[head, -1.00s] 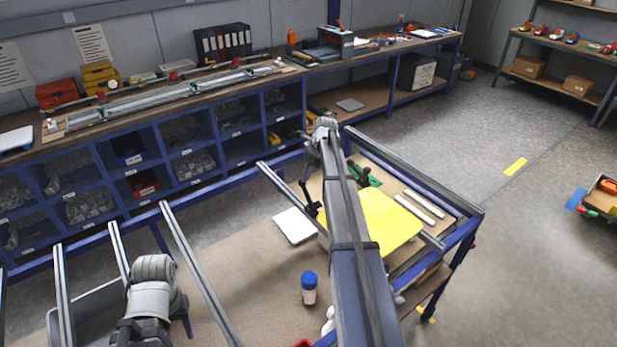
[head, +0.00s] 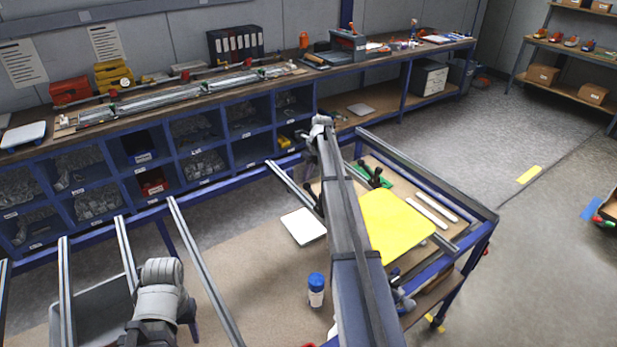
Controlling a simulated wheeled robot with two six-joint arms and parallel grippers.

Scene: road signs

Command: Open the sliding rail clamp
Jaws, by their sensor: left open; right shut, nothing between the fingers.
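A black clamp (head: 310,196) sits on the left steel rail beside a yellow sign panel (head: 393,226); my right arm partly covers it. Another black clamp (head: 374,174) stands at the panel's far edge. I cannot tell from here whether either is open. My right arm rises from the bottom centre to a joint at the far end of the frame table and folds back behind itself. My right gripper is hidden. My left arm shows only a grey joint at the bottom left, and its gripper is out of the picture.
Two white strips (head: 435,208) lie right of the panel. Parallel rails (head: 205,270) cross the left side.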

